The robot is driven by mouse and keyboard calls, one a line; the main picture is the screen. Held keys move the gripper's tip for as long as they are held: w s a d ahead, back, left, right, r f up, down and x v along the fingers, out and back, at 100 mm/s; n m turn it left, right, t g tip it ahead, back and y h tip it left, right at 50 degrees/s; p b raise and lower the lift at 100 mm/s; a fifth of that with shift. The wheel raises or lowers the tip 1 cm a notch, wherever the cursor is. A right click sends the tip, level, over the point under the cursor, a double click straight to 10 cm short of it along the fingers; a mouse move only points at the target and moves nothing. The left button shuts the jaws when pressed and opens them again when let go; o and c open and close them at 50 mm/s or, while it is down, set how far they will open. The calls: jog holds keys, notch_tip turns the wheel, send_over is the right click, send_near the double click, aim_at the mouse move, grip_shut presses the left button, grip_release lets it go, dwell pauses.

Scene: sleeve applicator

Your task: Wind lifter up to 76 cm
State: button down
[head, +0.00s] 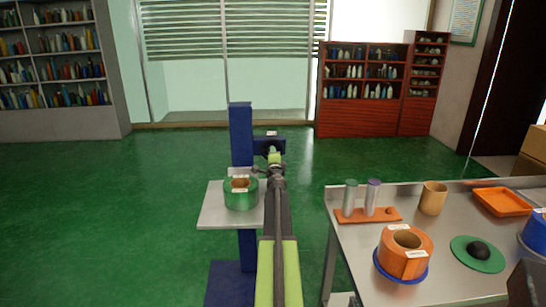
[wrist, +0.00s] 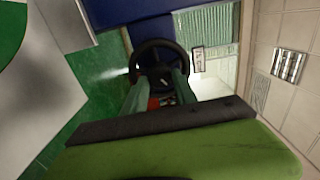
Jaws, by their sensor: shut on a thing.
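The lifter has a blue column (head: 240,135) on a blue base, with a grey platform (head: 215,215) low on its front. A green ring-shaped roll (head: 241,198) sits on the platform. A blue housing with a small label sticks out right of the column. A black handwheel (wrist: 137,58) shows in the wrist view, against the blue. My gripper (head: 274,166) reaches forward to that housing. Its two greenish fingers (wrist: 158,88) are shut on the handwheel; the exact contact is hard to see. Something red shows between the fingers. I see no height reading that I can make out.
A grey table (head: 350,252) at the right bears an orange roll (head: 416,245), two cylinders, a tan cup (head: 432,198), an orange tray (head: 502,201) and a green disc (head: 464,257). The green floor left of the lifter is clear. Shelves stand along the back.

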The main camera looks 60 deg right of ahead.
jog(key=c, duration=1)
grip_release()
jog(key=v, duration=1.7)
jog(key=shift+s, duration=0.15)
jog(key=shift+a, duration=0.15)
